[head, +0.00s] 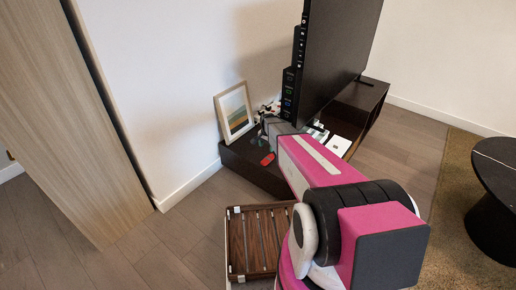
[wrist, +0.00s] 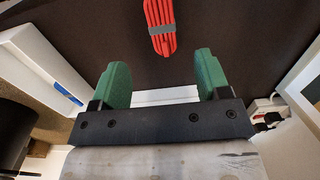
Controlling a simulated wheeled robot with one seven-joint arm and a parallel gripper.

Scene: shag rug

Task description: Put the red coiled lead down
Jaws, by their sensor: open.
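The red coiled lead (wrist: 161,27) lies on the dark top of the TV stand, with a grey band around its middle. In the head view it is a small red shape (head: 267,159) near the front edge of the stand (head: 245,165). My gripper (wrist: 160,75) is open, its two green fingers apart with nothing between them. The lead is beyond the fingertips and apart from them in the wrist view. In the head view my arm reaches over the stand and hides the gripper's fingers.
A framed picture (head: 235,111) stands at the stand's left end, against the wall. A large black TV (head: 335,62) rises behind the arm. A white box (head: 336,146) lies to the right on the stand. A slatted wooden piece (head: 257,240) is on the floor. A round dark table (head: 496,160) is at right.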

